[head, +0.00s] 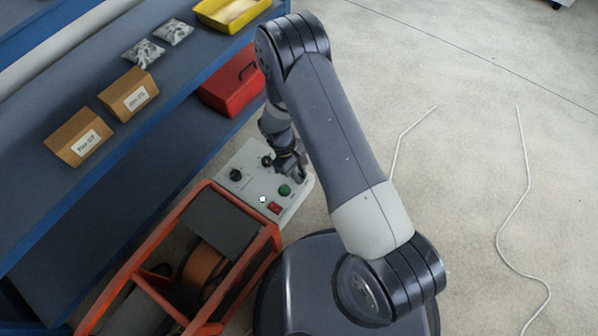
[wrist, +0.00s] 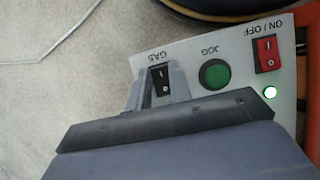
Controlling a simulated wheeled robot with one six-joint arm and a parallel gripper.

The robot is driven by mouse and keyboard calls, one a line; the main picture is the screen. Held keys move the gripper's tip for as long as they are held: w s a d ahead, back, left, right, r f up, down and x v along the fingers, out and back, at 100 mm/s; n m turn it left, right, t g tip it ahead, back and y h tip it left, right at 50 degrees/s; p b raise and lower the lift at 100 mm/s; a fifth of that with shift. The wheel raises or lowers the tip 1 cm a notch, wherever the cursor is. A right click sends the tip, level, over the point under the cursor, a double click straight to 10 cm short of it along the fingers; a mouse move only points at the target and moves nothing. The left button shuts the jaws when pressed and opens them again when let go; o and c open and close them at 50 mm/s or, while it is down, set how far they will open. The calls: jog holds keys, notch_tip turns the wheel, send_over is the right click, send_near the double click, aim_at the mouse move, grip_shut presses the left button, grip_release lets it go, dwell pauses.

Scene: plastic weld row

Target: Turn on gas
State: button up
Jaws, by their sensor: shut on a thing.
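The white control panel (head: 257,180) carries the labels GAS, JOG and ON / OFF, upside down in the wrist view. The black gas rocker switch (wrist: 160,79) shows its marks between the two grey fingers of my gripper (wrist: 162,82). My gripper is shut on this switch, one finger on each side; the fingers hide part of its surround. In the head view, my gripper (head: 297,173) is at the panel's right side, and the gas switch is hidden there. The green jog button (wrist: 215,74) and red on/off switch (wrist: 265,54) are beside it. A small white light (wrist: 270,92) glows near the red switch.
Black knobs (head: 236,175) sit on the panel's left part. An orange-framed machine (head: 205,195) with a spool stands against the panel. A blue bench (head: 60,185) holds boxes, bags, a red case (head: 232,85) and a yellow bin (head: 232,14). Open floor lies to the right, with white cables (head: 512,215).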

grip_shut()
jog(key=shift+s+d+t+y+b, duration=0.1)
jog(key=shift+d+t+y+b, duration=0.1)
jog(key=shift+t+y, duration=0.35)
jog(key=shift+s+d+t+y+b, duration=0.15)
jog(key=shift+t+y, duration=0.2)
jog(key=shift+y, duration=0.3)
jog(key=shift+a, duration=0.1)
jog(key=o, duration=0.6)
grip_release()
jog(key=shift+o, duration=0.2)
